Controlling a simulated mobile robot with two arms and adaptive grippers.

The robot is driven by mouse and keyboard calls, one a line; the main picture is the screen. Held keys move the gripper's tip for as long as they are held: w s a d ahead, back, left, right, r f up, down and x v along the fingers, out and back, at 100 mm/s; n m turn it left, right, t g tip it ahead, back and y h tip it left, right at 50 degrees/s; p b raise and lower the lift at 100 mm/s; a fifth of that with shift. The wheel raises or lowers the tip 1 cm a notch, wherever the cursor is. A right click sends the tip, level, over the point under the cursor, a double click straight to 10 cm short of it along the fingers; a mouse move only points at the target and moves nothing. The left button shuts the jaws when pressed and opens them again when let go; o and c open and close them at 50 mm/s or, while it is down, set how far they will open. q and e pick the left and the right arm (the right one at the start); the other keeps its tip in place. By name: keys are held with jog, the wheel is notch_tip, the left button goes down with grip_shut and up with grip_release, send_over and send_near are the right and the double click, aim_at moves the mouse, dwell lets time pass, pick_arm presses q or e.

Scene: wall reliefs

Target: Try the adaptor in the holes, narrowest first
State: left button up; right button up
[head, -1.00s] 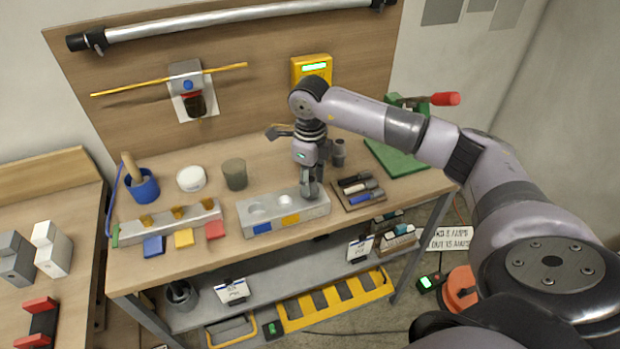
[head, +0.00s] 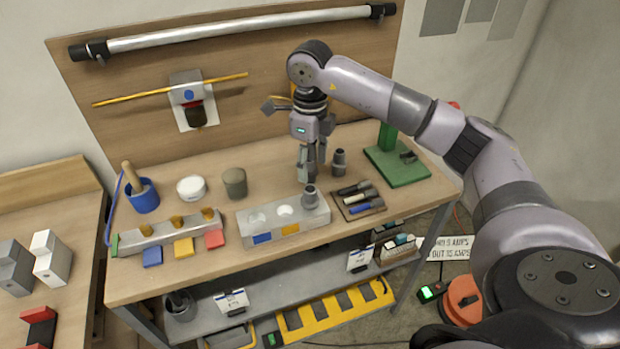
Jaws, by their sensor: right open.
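A grey block (head: 285,233) with a row of holes and blue and yellow patches on its front lies on the bench. A grey stepped adaptor (head: 311,196) stands upright at the block's right-hand hole; how deep it sits I cannot tell. The left and middle holes look empty. A similar grey stepped piece (head: 339,163) stands on the bench behind the block. My right gripper (head: 307,176) points down, open, just behind and above the adaptor, apparently apart from it. My left gripper is out of view.
A dark tray (head: 372,210) of several handled tools lies right of the block. A green stand (head: 397,168) is behind it. A grey-brown cup (head: 235,182), a white round tub (head: 191,188) and a long grey bar (head: 168,232) with pegs are to the left.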

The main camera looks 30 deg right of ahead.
jog(key=shift+r, duration=1.65)
jog(key=shift+a, duration=0.1)
